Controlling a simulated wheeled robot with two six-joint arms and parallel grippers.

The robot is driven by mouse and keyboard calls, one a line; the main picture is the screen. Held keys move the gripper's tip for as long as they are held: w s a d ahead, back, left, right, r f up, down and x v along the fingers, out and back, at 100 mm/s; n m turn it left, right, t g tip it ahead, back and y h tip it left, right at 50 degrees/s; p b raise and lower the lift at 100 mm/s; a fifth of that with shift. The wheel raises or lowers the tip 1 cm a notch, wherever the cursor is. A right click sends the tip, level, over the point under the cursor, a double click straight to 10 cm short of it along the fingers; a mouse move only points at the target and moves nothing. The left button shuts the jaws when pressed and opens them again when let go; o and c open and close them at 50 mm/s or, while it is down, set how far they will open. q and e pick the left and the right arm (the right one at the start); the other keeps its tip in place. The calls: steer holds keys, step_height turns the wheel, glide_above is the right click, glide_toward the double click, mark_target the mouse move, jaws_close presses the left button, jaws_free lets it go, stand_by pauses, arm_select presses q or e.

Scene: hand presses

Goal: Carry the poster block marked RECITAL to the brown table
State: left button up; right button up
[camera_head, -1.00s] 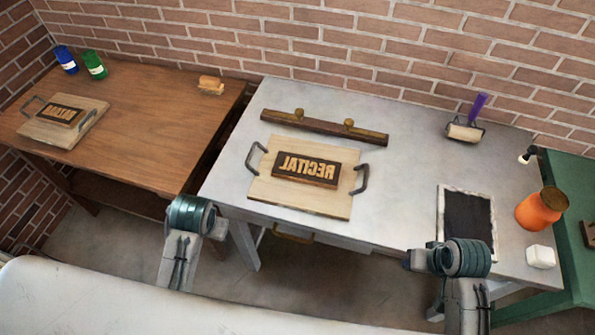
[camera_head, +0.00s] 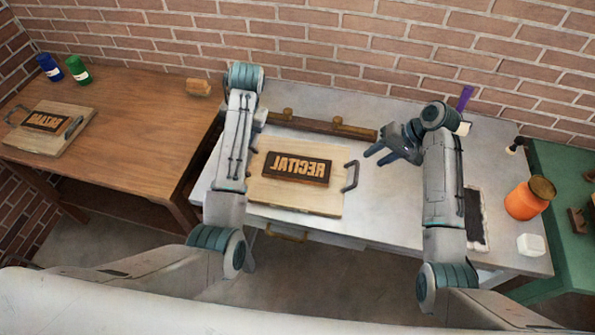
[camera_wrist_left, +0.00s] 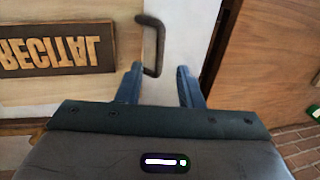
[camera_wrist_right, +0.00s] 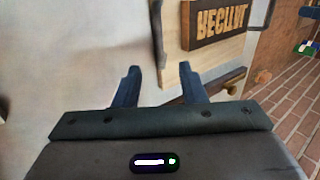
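The poster block marked RECITAL (camera_head: 296,168), dark with raised tan mirrored letters, lies on a pale wooden board (camera_head: 300,198) on the grey table. The board has dark handles; the right handle (camera_head: 350,177) shows, while my left arm covers the left one in the head view. My left gripper (camera_wrist_left: 158,74) is open, with a handle (camera_wrist_left: 153,45) just ahead of and partly between its fingertips. My right gripper (camera_head: 378,156) is open and empty, above and to the right of the right handle. The brown table (camera_head: 140,135) stands at the left.
The brown table holds another lettered block (camera_head: 46,121) on a board, blue (camera_head: 48,67) and green (camera_head: 78,70) bottles and a tan block (camera_head: 199,87); its middle is clear. A wooden bar (camera_head: 322,127) lies behind the RECITAL board. An orange jar (camera_head: 525,200) stands at right.

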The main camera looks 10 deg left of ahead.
arm_select(q)
steer(key=shift+f, duration=0.1)
arm_select(e)
steer(key=shift+f, duration=0.1)
